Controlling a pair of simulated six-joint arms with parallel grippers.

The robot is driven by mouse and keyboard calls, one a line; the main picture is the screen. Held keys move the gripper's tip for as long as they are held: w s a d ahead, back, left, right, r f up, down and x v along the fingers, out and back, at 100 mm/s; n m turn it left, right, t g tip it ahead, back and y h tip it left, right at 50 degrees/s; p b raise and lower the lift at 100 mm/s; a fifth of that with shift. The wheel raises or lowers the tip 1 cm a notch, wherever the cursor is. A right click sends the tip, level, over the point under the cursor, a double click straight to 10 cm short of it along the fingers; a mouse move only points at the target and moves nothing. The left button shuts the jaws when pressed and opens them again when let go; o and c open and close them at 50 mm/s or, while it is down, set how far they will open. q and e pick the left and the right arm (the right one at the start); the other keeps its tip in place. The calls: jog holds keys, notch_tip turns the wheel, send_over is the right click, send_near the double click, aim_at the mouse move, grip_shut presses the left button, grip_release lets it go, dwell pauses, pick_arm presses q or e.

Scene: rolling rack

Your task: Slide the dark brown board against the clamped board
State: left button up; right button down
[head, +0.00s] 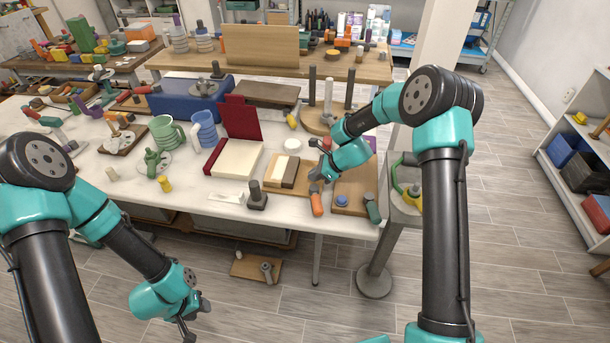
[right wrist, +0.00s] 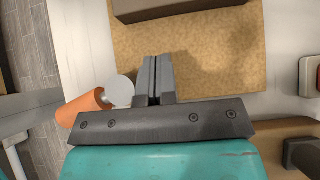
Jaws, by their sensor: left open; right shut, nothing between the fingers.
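The dark brown board (head: 290,174) stands on a tan base plate (head: 272,190), beside the pale board (head: 278,168), which is on its left. I cannot make out a gap between them or the clamp. In the right wrist view, a brown block that appears to be the dark board (right wrist: 180,9) crosses the top edge, above the tan plate (right wrist: 205,65). My right gripper (head: 317,181) is just right of the dark board. Its fingers (right wrist: 154,78) are shut and empty, apart from the board. My left gripper (head: 196,317) is open and empty, low in front of the table.
An orange handle (head: 316,204) lies close to my right gripper. A wooden board with a blue knob (head: 341,201) is to the right. A dark upright tool (head: 256,198) stands at the front left. A cream block with a red board (head: 242,122) is further left.

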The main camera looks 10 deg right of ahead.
jog(key=v, duration=0.9)
jog(key=shift+r, duration=0.1)
